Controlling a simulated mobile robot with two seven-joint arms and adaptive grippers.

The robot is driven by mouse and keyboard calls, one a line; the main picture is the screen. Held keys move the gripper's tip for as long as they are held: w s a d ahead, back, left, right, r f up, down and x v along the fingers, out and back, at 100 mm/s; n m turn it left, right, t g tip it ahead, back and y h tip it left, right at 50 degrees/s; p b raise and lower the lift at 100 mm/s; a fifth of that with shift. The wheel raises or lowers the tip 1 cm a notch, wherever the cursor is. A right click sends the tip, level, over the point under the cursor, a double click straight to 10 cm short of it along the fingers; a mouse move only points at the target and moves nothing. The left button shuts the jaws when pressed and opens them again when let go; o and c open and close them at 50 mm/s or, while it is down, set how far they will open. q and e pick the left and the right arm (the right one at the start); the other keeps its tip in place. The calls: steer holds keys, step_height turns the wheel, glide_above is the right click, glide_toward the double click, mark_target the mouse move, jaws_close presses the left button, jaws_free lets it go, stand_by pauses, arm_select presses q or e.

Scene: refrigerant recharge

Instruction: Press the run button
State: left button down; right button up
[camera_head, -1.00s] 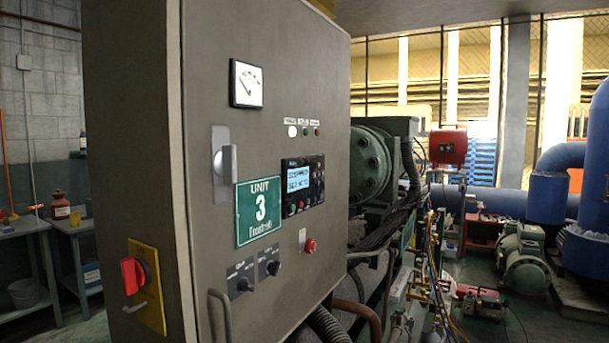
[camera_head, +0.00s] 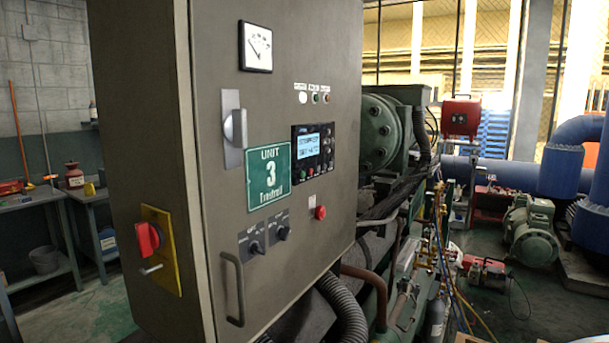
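A tall grey control cabinet (camera_head: 215,245) with the green "UNIT 3" sign (camera_head: 269,176) fills the left and middle of the head view. Its control panel (camera_head: 313,151) has a lit display (camera_head: 314,144) and small buttons around it, including a green button (camera_head: 298,178) and a red one beside it at the lower left. The button labels are too small to read, so I cannot tell which is the run button. A larger red button (camera_head: 320,212) sits below the panel. Neither of my grippers is in view.
A red rotary switch (camera_head: 147,238) on a yellow plate sticks out from the cabinet's side. A curved handle (camera_head: 233,288) stands off the door's lower front. Hoses (camera_head: 344,308) and pipes crowd the lower right. A workbench (camera_head: 40,202) stands at the left.

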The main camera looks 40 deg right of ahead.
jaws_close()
